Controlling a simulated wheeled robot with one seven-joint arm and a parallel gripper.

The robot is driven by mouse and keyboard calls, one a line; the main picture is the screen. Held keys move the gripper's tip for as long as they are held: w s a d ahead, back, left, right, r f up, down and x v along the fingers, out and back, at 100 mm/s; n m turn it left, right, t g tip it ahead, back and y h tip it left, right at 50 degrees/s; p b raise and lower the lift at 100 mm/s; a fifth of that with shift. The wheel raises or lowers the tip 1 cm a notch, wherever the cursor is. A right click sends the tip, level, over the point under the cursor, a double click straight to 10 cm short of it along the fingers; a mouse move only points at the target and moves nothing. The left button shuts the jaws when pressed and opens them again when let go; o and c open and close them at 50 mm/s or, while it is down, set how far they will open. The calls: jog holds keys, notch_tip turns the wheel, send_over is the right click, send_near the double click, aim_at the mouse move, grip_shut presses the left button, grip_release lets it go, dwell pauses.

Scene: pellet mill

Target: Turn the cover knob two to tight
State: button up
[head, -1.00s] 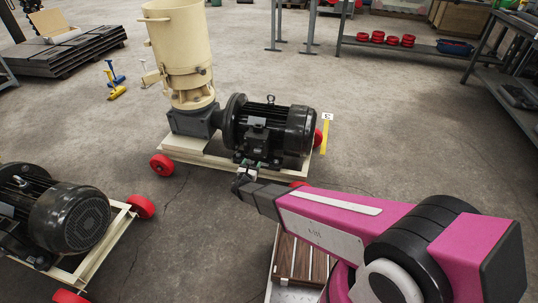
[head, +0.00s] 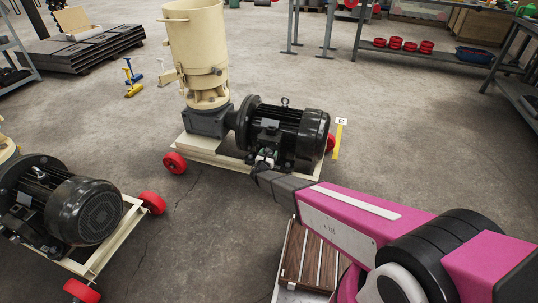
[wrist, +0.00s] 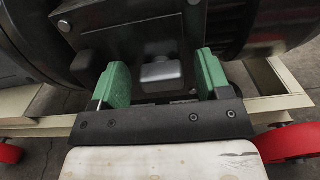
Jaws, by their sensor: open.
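The black motor (head: 288,132) of the near pellet mill has a dark terminal box on its near side. In the wrist view its cover (wrist: 130,30) shows small round light fasteners, one at upper left (wrist: 65,27) and one at the top edge (wrist: 194,2). I cannot tell which is knob two. My gripper (wrist: 160,78) is open, its two green fingers apart at the box's lower side. A small grey block (wrist: 160,72) shows between the fingers; I cannot tell whether they touch it. In the head view my gripper (head: 264,163) is at the motor's near side, its tips small.
The mill's cream hopper (head: 196,50) and cream base frame (head: 205,155) with red wheels (head: 174,163) stand around the motor. A second motor (head: 85,210) is at lower left. A yellow floor marker (head: 338,140) lies right of the mill. Open floor lies beyond.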

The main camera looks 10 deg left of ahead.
jog(key=c, duration=0.9)
jog(key=shift+m, duration=0.5)
jog(key=m, duration=0.3)
jog(key=shift+d+m, duration=0.2)
jog(key=shift+m, duration=0.2)
jog(key=m, duration=0.4)
jog(key=shift+d+f, duration=0.15)
jog(key=m, duration=0.5)
jog(key=shift+d+f, duration=0.1)
jog(key=shift+f, duration=0.05)
jog(key=shift+f+m, duration=0.15)
jog(key=shift+m, duration=2.15)
